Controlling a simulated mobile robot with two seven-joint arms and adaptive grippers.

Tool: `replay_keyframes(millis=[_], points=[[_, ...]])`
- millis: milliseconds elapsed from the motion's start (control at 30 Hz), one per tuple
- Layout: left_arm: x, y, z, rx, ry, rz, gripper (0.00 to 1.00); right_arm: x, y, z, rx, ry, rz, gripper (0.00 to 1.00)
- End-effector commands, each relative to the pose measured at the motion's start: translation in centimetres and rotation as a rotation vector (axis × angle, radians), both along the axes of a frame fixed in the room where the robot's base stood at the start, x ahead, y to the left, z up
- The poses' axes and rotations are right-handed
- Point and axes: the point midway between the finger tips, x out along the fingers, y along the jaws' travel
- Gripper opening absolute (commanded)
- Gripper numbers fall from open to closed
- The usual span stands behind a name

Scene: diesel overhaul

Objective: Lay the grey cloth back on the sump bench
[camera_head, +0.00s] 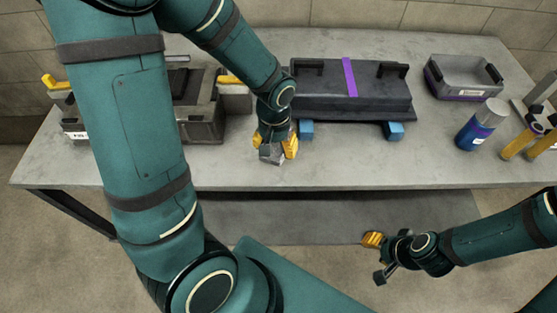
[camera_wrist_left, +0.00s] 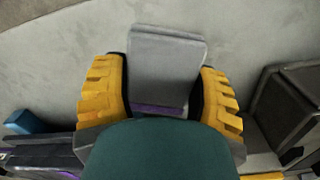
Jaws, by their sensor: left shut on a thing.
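My left gripper (camera_head: 277,147) is shut on the grey cloth (camera_head: 271,153), over the front part of the grey bench (camera_head: 340,171), left of a blue block. In the left wrist view the folded cloth (camera_wrist_left: 165,55) sticks out between the yellow fingers (camera_wrist_left: 163,95), with a purple strip near its held end. The bench surface (camera_wrist_left: 60,60) lies beyond it. I cannot tell whether the cloth touches the bench. My right gripper (camera_head: 377,258) is apart from the bench, in front of its edge, with its fingers spread and empty.
A dark case with a purple band (camera_head: 330,88) rests on blue blocks (camera_head: 393,131) behind and right of the cloth. A dark open box (camera_head: 200,128) stands left. The front strip is clear.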

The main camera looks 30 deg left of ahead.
Motion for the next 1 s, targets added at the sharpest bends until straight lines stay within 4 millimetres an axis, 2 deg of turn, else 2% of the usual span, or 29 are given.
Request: replay_keyframes(millis=[33, 267, 500, 900, 933, 1000], points=[[-0.1, 0.0, -1.1, 0.000, 0.003, -0.001, 0.22, 0.1, 0.0, -0.5, 0.000, -0.002, -0.001, 0.47], [0.0, 0.0, -2.6, 0.000, 0.000, -0.001, 0.22, 0.2, 0.0, -0.9, 0.000, -0.004, -0.001, 0.47], [0.0, 0.0, -5.7, 0.001, 0.001, -0.002, 0.22, 0.4, -0.1, -1.9, -0.002, -0.009, -0.002, 0.47], [0.0, 0.0, -6.1, 0.000, -0.002, -0.001, 0.22, 0.4, -0.1, -2.3, -0.002, -0.010, -0.003, 0.47], [0.0, 0.0, -6.1, 0.000, -0.001, -0.001, 0.71, 0.5, -0.1, -2.2, -0.002, -0.010, -0.003, 0.47], [0.0, 0.0, -6.0, 0.000, -0.001, -0.001, 0.92, 0.5, -0.1, -2.2, -0.002, -0.010, -0.003, 0.47]])
